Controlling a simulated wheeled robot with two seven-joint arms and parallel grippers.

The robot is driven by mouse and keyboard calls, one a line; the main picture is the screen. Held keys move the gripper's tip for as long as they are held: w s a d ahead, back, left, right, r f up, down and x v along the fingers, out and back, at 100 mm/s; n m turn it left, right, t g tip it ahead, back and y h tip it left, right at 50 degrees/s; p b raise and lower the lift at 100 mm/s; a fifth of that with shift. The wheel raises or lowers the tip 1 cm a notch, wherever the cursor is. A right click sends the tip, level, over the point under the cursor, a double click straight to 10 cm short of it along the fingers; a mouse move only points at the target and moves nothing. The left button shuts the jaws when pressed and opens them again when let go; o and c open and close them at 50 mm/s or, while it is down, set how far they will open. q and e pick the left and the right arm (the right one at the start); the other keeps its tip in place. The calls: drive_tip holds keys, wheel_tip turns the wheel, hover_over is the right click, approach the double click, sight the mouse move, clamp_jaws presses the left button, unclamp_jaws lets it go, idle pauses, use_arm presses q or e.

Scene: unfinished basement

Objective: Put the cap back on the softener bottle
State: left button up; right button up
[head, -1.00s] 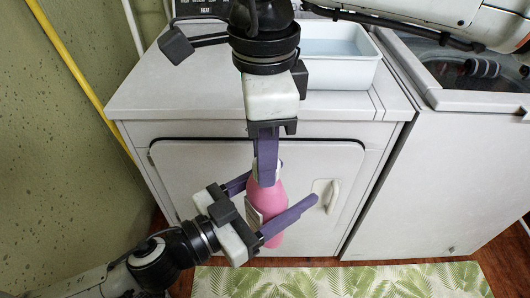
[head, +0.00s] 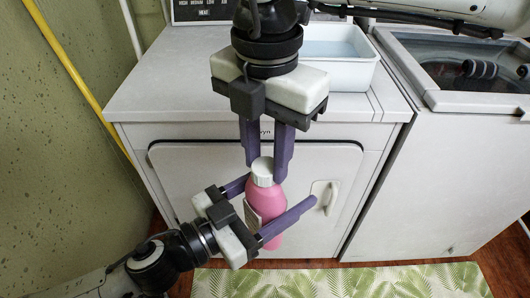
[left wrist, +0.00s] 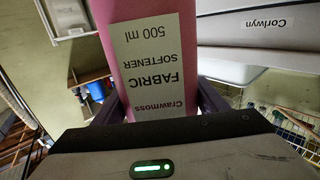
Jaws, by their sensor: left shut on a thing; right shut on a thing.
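The pink softener bottle (head: 265,205) is held roughly upright in front of the dryer door. My left gripper (head: 279,190) is shut around its body, one finger on each side. In the left wrist view the bottle (left wrist: 185,12) fills the upper middle, its white label (left wrist: 153,65) reading upside down. The white cap (head: 262,171) sits at the top of the bottle. My right gripper (head: 267,172) reaches down from above and is shut on the cap, its purple fingertips at the cap's sides. I cannot tell how tightly the cap sits; the bottle's neck is hidden.
The white dryer (head: 160,90) stands close behind the bottle, with a door handle (head: 333,197) at right. A white basin (head: 345,75) is on its top. An open washer (head: 440,160) stands to the right. A leaf-pattern mat (head: 340,281) lies on the floor.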

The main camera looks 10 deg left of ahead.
drive_tip(key=m, duration=0.4)
drive_tip(key=shift+d+r+m, duration=0.1)
drive_tip(key=shift+m, duration=0.2)
drive_tip(key=m, duration=0.3)
drive_tip(key=o, duration=1)
drive_tip(key=shift+s, duration=0.1)
drive_tip(key=shift+r, duration=2.2)
drive_tip(key=shift+c, duration=0.2)
